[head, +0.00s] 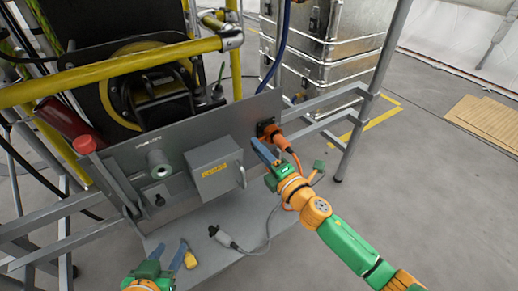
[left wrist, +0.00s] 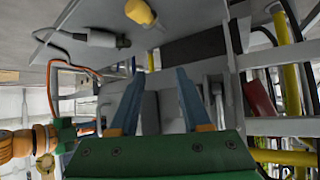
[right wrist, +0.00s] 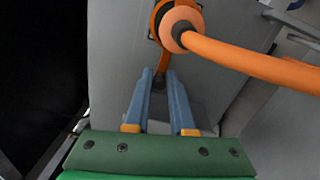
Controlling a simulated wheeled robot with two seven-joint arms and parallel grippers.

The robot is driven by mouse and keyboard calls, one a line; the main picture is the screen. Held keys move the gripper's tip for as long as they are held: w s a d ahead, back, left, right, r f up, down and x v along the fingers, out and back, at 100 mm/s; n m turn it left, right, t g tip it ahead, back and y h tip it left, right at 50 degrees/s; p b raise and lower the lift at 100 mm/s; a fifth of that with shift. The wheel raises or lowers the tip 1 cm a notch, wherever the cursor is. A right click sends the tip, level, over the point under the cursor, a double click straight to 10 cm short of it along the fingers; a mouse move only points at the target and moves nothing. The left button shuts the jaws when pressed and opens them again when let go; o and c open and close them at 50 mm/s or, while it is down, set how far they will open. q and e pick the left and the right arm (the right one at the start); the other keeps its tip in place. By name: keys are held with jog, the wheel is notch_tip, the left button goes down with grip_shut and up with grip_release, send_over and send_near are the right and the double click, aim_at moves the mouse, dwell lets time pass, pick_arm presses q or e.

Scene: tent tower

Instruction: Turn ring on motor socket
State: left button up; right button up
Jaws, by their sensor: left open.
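The motor socket (head: 266,127) is a dark fitting at the upper right of the grey panel, with an orange plug (head: 284,142) in it. In the right wrist view the orange ring (right wrist: 158,22) surrounds the plug, and its short lever reaches down between my fingertips. My right gripper (head: 263,152) is closed to a narrow gap on that lever; it also shows in the right wrist view (right wrist: 160,74). My left gripper (head: 168,250) is open and empty at the bottom of the head view, and its two spread blue fingers show in the left wrist view (left wrist: 157,75).
A grey connector on a cable (head: 222,237) and a yellow-handled object (head: 189,258) lie on the grey shelf (head: 225,208). A grey box (head: 213,168) with a handle sits on the panel. Yellow rails (head: 110,72) cross above. Metal cases (head: 325,60) stand behind. An orange cable leaves the plug.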

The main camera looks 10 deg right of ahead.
jog(key=shift+o, duration=1.4)
pick_arm(q)
jog(key=s+f+g, duration=0.1)
jog(key=s, duration=0.1)
jog(key=s+a+f+g, duration=0.1)
jog(key=s+f+g, duration=0.1)
jog(key=shift+s+a+f+y+p, duration=0.15)
jog(key=shift+f+y+p, duration=0.15)
jog(key=shift+y+p, duration=0.1)
pick_arm(e)
jog(key=v, duration=0.7)
